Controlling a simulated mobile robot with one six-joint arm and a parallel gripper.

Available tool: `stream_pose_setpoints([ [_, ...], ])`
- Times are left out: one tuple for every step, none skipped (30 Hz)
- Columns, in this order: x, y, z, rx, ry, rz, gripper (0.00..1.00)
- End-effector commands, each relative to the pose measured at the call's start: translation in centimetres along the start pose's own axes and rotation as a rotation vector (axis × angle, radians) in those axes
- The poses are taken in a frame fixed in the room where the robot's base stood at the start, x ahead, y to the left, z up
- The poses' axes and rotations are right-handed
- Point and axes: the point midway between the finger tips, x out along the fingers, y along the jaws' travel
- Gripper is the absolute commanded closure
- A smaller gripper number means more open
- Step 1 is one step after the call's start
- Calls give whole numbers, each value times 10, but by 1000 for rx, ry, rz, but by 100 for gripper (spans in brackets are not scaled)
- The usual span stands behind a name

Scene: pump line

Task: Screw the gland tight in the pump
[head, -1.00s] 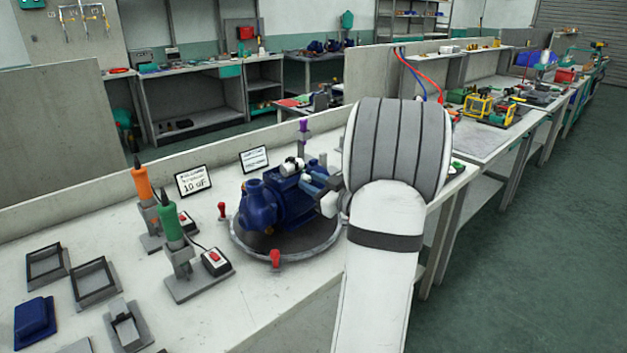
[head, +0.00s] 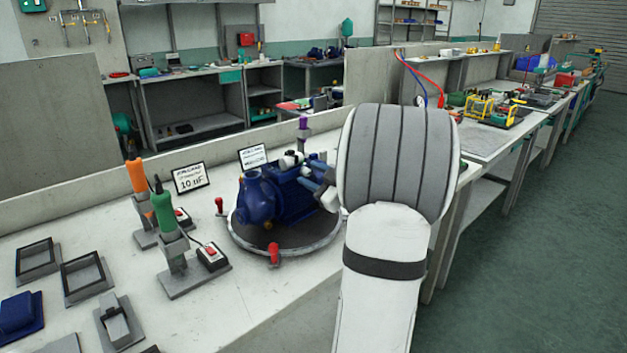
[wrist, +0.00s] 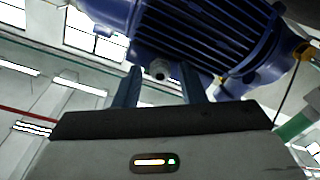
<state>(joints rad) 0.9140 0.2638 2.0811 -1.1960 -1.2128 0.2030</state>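The blue pump (head: 262,203) stands on a round dark turntable (head: 240,238) on the bench. In the wrist view the pump's ribbed body (wrist: 205,35) fills the top. A small grey gland (wrist: 158,70) sticks out from the pump's side there; how deep it sits in its hole I cannot tell. My gripper (wrist: 161,80) is open, with one finger on each side of the gland and a visible gap to both. In the head view my gripper (head: 316,184) is at the pump's right side, partly hidden by my arm, and the gland cannot be made out.
Green (head: 166,212) and orange (head: 137,177) handled tools stand in holders left of the pump. A red-button box (head: 211,255) and red clamps (head: 274,253) are close by. Trays (head: 87,279) lie at front left. Two small signs stand behind. Bench space in front is clear.

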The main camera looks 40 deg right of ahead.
Motion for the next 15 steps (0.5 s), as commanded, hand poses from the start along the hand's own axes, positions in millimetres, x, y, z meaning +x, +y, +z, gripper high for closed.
stream_pose_setpoints([
  [0,0,0,1,0,0,63],
  [0,0,0,1,0,0,63],
  [0,0,0,1,0,0,63],
  [0,0,0,-2,0,0,63],
  [0,0,1,-6,0,0,63],
  [0,-1,2,-17,1,0,63],
  [0,-1,2,-29,1,0,63],
  [0,-2,3,-43,1,0,63],
  [0,-2,3,-62,1,1,63],
  [0,-2,3,-76,1,1,63],
  [0,-2,3,-87,1,1,63],
  [0,-1,2,-97,1,1,63],
  [0,-1,1,-100,1,1,63],
  [0,0,0,-100,1,0,63],
  [0,0,0,-99,1,0,63],
])
